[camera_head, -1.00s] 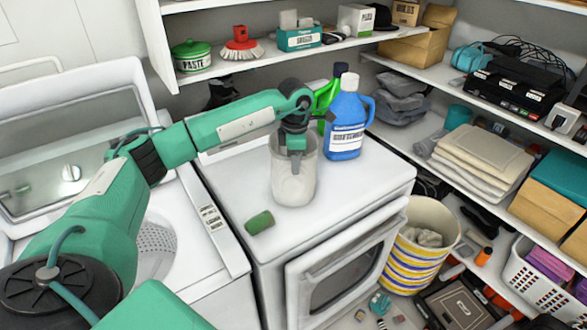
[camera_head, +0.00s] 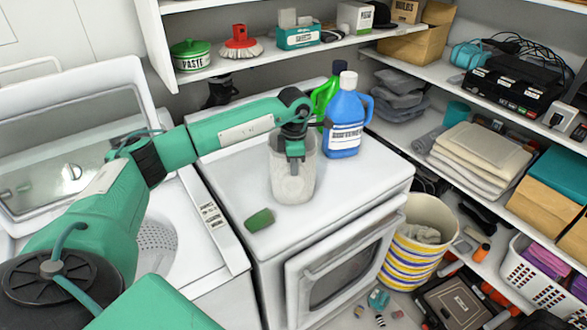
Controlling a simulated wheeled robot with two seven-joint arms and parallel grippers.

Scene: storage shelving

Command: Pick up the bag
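A clear, upright container with whitish contents (camera_head: 292,183) stands on the white appliance top. It looks more like a jar than a bag, and I cannot tell for sure. No other thing stands out as a bag. My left gripper (camera_head: 295,157) points down at the container's upper part, overlapping its mouth. I cannot tell whether the fingers are inside it or touching it, or how far apart they are. My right gripper is not in view.
A blue bottle (camera_head: 345,125) and a green bottle (camera_head: 324,97) stand just behind and right of the container. The front right of the white appliance top (camera_head: 350,190) is clear. A striped basket (camera_head: 415,240) stands right of it.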

